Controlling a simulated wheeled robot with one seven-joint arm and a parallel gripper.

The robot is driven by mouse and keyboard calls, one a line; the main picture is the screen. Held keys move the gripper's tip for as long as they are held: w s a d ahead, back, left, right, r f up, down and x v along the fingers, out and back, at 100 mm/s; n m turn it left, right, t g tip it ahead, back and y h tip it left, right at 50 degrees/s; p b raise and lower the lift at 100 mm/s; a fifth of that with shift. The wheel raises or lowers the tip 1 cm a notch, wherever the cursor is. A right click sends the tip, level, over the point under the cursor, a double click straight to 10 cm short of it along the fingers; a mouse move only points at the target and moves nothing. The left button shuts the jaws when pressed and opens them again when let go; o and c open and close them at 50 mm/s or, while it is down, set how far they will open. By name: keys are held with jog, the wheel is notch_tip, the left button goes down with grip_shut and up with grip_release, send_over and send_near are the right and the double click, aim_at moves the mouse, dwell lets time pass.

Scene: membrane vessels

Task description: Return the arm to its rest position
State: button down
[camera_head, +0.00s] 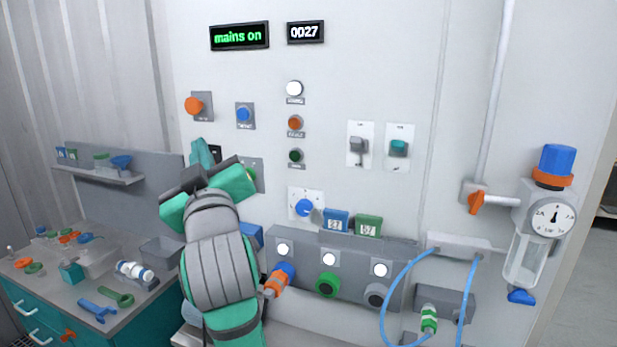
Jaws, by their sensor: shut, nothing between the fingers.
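My arm rises from the bottom of the head view, left of centre, in front of the white wall panel. My gripper (207,178) is at its upper end, dark with teal parts, close in front of the panel's left side. It is shut and holds nothing that I can see. The fingertips are partly hidden by the gripper's own body.
The panel carries an orange knob (194,106), a blue knob (243,114), two switches and a dial (304,207). Below is a grey manifold (305,264) with coloured fittings. Blue hoses (385,300) and a gauge (554,216) are right. A cluttered bench (60,285) stands left.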

jog(key=w+d+f+m+h, duration=0.1)
jog(key=d+f+m, duration=0.1)
jog(key=f, duration=0.9)
jog(key=w+d+f+m+h, duration=0.1)
jog(key=w+d+f, duration=0.1)
jog(key=f, duration=0.9)
jog(key=s+d+f+m+h, duration=0.1)
jog(key=s+d+f, duration=0.15)
jog(key=f, duration=0.55)
jog(key=s+d+f+m+g+h, duration=0.1)
jog(key=s+d+f, duration=0.1)
jog(key=s+f, duration=0.35)
jog(key=s+d+f+m+h, duration=0.1)
jog(key=s+d+f, duration=0.1)
jog(key=f, duration=0.7)
jog(key=s+d+f+m+g+h, duration=0.1)
jog(key=s+d+f, duration=0.2)
jog(key=s+f, duration=0.4)
jog(key=s+d+f+m+g+h, duration=0.1)
jog(key=s+d+f, duration=0.1)
jog(key=s+f, duration=0.5)
jog(key=s+d+m, duration=0.1)
jog(key=s, duration=1)
jog(key=s+d+f+g+h, duration=0.1)
jog(key=s+d, duration=0.1)
jog(key=s, duration=0.9)
jog(key=shift+s+d+m, duration=0.25)
jog(key=shift+s+m, duration=0.05)
jog(key=shift+m, duration=0.1)
